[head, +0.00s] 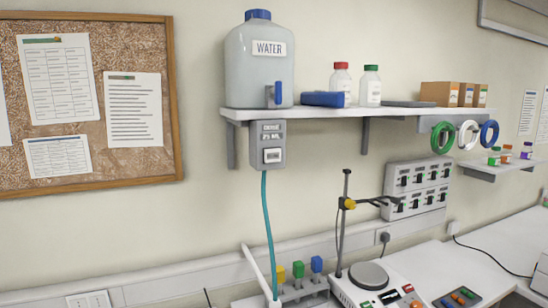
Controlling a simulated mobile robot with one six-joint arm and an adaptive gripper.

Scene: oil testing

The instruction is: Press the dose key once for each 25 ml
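A grey dosing box (257,158) is fixed under the front of the wall shelf. It carries a small label that seems to read 25 ML. A large translucent jug (248,78) labelled WATER, with a blue cap and a blue tap, stands on the shelf above. A teal tube (267,225) hangs from the box down to the bench, and its lower end is at the picture's bottom edge. My gripper is not in view.
The shelf (340,112) also holds a blue box, two bottles and brown cartons. On the bench below stand a rack with coloured handles (316,264), a hotplate (369,275) and a clamp stand (344,215). The wall around the dosing box is clear.

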